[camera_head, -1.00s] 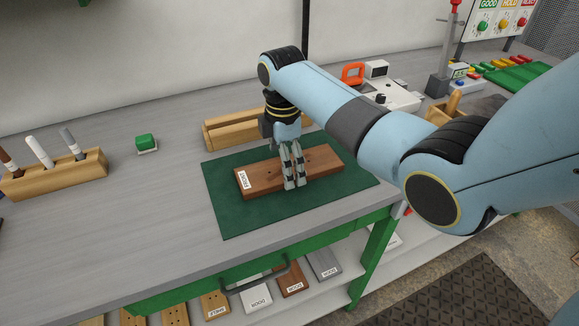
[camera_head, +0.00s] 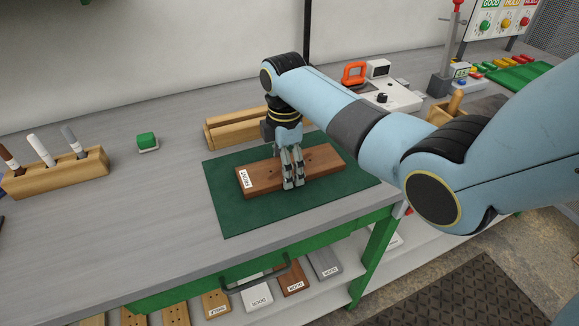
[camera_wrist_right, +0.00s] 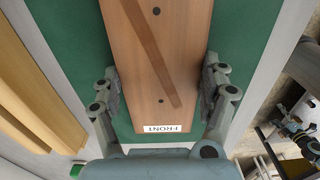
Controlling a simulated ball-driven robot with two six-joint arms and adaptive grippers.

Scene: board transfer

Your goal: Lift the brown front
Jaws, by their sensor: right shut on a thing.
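The brown front (camera_head: 322,162) is a flat wooden board with a white FRONT label at its left end and small dark holes. It lies over the green mat (camera_head: 225,215); I cannot tell any clear gap beneath it. My right gripper (camera_head: 292,183) reaches down over its middle, shut on it across its width. In the right wrist view the brown front (camera_wrist_right: 150,55) lies between the two fingers of the right gripper (camera_wrist_right: 162,88), one against each long edge. A dark diagonal stripe crosses its face there. My left gripper is not in view.
A light wooden rack (camera_head: 225,132) stands just behind the mat. A pen block (camera_head: 60,177) and a green button (camera_head: 147,141) are to the left. A device with an orange handle (camera_head: 354,73) is behind my arm. Labelled boards lie on the lower shelf. The table's left front is clear.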

